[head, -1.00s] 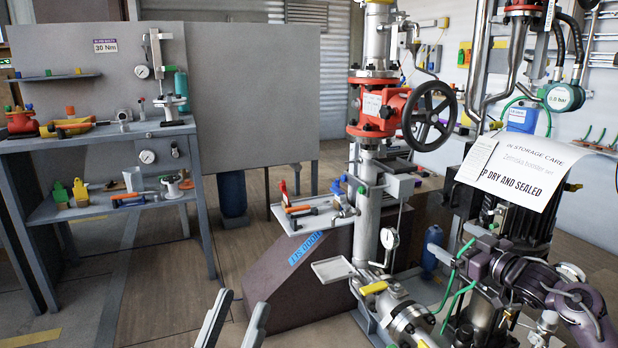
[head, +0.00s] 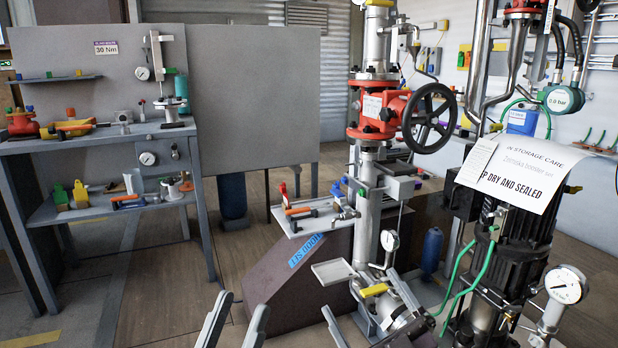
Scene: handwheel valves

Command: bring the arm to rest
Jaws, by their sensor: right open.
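A red valve (head: 380,114) with a black handwheel (head: 429,118) stands on the vertical pipe right of centre. My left gripper (head: 240,300) shows at the bottom edge, left of the pipe, with its two grey fingers apart and nothing between them. My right gripper (head: 358,291) shows at the bottom, in front of the lower pipework, with its fingers spread wide. Both grippers are well below the handwheel and apart from it. The rest of both arms is outside the view.
A pump with a paper sign (head: 521,172) and a pressure gauge (head: 565,285) stand at right. A small shelf (head: 305,222) with tools and a yellow-handled valve (head: 374,290) are near the pipe.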

